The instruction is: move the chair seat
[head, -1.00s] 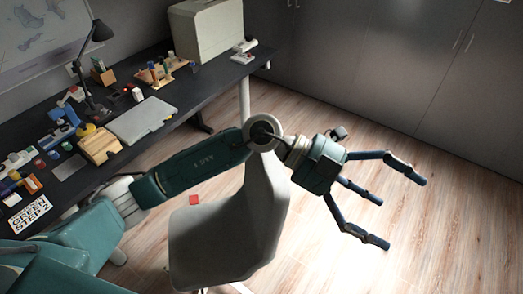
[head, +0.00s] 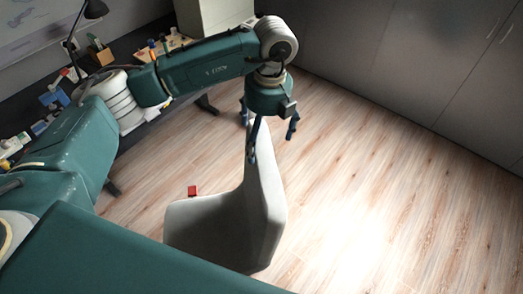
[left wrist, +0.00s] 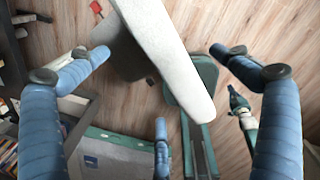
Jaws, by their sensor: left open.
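The pale grey chair has a flat seat (head: 205,222) and a tall curved backrest (head: 264,205) on its right side. My left gripper (head: 266,138) is open and points down at the top of the backrest, its blue fingers spread around that edge. Whether a finger touches it I cannot tell. In the left wrist view the pale backrest (left wrist: 172,50) runs between the spread fingers. A small teal and dark shape there may be my right gripper (left wrist: 240,104); its fingers are too small to read. The chair's base is hidden.
A small red block (head: 192,190) shows at the far edge of the seat. A dark desk (head: 120,48) with several small items and a pale box (head: 212,16) stands at the back left. Grey cabinets (head: 400,60) line the back right. The wooden floor (head: 380,210) right of the chair is clear.

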